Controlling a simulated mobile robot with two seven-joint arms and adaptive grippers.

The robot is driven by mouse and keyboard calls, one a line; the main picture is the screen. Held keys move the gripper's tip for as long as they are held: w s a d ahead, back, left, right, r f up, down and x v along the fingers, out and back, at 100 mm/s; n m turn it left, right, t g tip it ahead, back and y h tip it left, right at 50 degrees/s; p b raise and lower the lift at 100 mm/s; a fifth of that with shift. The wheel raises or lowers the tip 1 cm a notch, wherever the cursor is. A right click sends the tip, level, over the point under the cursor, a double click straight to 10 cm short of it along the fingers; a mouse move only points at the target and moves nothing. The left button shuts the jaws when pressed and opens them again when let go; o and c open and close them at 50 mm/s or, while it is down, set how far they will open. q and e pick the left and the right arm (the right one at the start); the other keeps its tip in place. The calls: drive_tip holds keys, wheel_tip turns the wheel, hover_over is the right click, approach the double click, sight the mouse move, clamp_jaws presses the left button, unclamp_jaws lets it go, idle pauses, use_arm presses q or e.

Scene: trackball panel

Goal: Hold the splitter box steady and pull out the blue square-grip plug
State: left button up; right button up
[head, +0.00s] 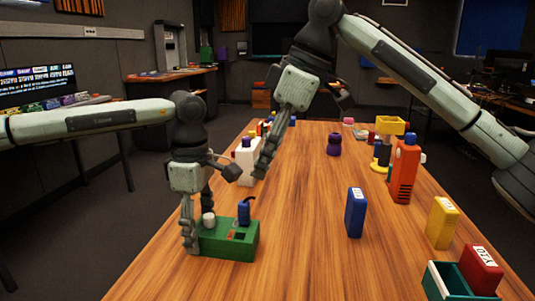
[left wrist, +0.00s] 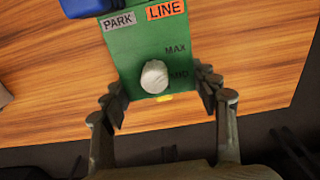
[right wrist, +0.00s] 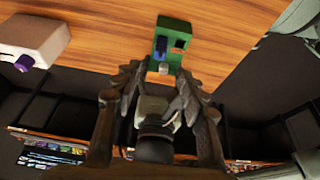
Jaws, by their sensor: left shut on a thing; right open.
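The green splitter box (head: 220,246) sits at the table's near left, with a pale knob and PARK and LINE labels on top in the left wrist view (left wrist: 150,60). The blue plug (head: 244,212) stands upright on the box. In the left wrist view the plug (left wrist: 90,6) is cut off at the top, beside the PARK label; the right wrist view also shows it (right wrist: 160,43). My left gripper (left wrist: 165,100) is shut on the knob end of the box, one finger on each side. My right gripper (head: 300,135) is open and empty, above and beyond the box.
A white box with a purple knob (right wrist: 30,42) stands behind the splitter box. A blue block (head: 355,213), an orange bottle-shaped thing (head: 404,172), a yellow block (head: 441,223) and a red block (head: 480,271) by a green tray (head: 436,284) stand to the right.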

sight(246, 202)
drive_tip(key=x, duration=1.1)
drive_tip(key=shift+f, duration=0.15)
drive_tip(key=shift+c, duration=0.4)
clamp_jaws()
